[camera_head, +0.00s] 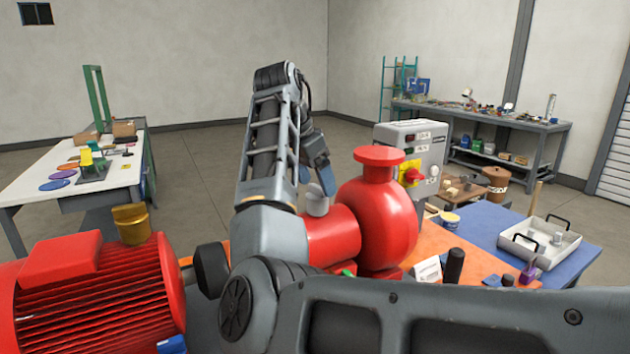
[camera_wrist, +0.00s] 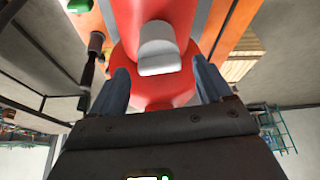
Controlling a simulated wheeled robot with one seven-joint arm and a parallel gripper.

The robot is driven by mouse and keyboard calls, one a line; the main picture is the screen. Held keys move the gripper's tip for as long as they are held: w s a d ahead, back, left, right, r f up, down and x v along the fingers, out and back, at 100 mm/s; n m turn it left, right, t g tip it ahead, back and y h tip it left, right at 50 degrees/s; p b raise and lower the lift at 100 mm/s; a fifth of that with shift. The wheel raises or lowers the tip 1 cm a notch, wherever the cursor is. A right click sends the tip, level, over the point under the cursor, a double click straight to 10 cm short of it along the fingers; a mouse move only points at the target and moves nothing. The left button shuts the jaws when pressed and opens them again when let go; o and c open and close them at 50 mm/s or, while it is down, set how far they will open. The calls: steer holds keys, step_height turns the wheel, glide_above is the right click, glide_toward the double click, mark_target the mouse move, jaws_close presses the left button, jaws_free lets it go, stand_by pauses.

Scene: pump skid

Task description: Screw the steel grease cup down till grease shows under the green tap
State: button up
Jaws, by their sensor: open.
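The steel grease cup (camera_head: 317,200) is a pale grey cylinder standing on top of the red bearing housing (camera_head: 332,238) of the pump. In the wrist view the cup (camera_wrist: 158,48) appears ahead of my gripper, between the lines of the two fingers. My gripper (camera_wrist: 163,82) is open, with nothing between its blue-grey fingers. In the head view my gripper (camera_head: 326,178) hangs above and beside the cup, apart from it. A small green part, perhaps the green tap (camera_head: 347,272), shows low by the housing. I cannot make out any grease under it.
The red pump casing (camera_head: 390,225) and a grey control box (camera_head: 415,150) stand right of the cup. A brass-coloured cup (camera_head: 131,222) sits by the red motor (camera_head: 95,295). A white tray (camera_head: 540,243) lies on the blue surface at right. My arm hides part of the skid.

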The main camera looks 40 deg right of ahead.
steer(key=v, duration=0.7)
steer(key=shift+b, duration=0.3)
steer(key=shift+r, duration=0.1)
steer(key=shift+c, duration=0.2)
